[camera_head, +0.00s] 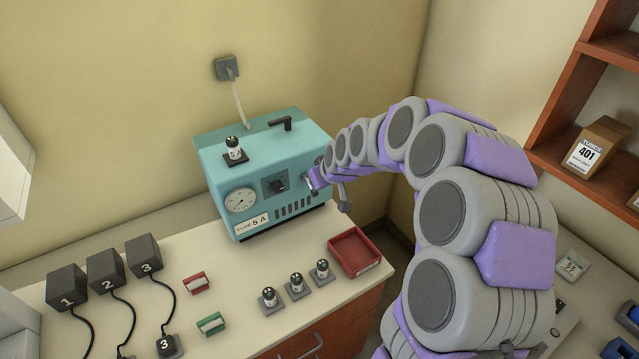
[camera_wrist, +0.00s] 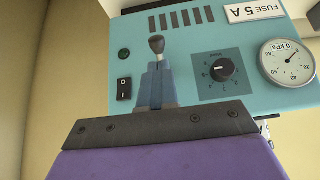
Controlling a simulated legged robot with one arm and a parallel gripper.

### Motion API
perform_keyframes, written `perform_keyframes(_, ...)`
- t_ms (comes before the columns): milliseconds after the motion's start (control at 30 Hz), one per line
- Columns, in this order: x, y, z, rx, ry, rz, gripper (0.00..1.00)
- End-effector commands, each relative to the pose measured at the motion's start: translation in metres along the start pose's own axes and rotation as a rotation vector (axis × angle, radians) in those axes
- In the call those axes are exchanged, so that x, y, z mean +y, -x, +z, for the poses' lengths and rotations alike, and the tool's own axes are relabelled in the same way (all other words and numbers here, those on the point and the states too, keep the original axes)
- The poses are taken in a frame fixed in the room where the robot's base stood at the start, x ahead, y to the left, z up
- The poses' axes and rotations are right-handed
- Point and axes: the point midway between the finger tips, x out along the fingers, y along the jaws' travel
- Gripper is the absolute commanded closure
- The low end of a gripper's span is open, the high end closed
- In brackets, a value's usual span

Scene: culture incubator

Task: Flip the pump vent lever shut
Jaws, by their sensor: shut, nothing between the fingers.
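The teal pump (camera_head: 255,160) stands on the counter against the wall, its front panel also filling the top of the wrist view (camera_wrist: 200,50). The vent lever (camera_wrist: 156,45) shows there as a dark knob on a short metal stem, just past my fingertips; its lower part is hidden behind the fingers. My gripper (camera_head: 312,182) is at the right end of the pump's front and hides the lever in the head view. In the wrist view my gripper (camera_wrist: 155,68) is shut and empty, its fingers close to the lever; I cannot tell whether they touch.
The panel has a dial knob (camera_wrist: 222,69), a rocker switch (camera_wrist: 124,89) and a pressure gauge (camera_head: 241,201). A red tray (camera_head: 354,252) and several small vials (camera_head: 296,283) stand in front of the pump. Black numbered blocks (camera_head: 106,270) are at the left.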

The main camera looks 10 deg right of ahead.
Motion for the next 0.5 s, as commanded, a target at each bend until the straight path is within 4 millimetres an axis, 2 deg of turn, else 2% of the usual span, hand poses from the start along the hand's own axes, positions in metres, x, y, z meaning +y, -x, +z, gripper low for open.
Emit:
perform_keyframes(200,-0.0003,-0.0003,-0.0101,0.001,0.001,0.0,1.0)
perform_keyframes(500,0.0,-0.0007,-0.0111,0.001,0.0,0.0,1.0)
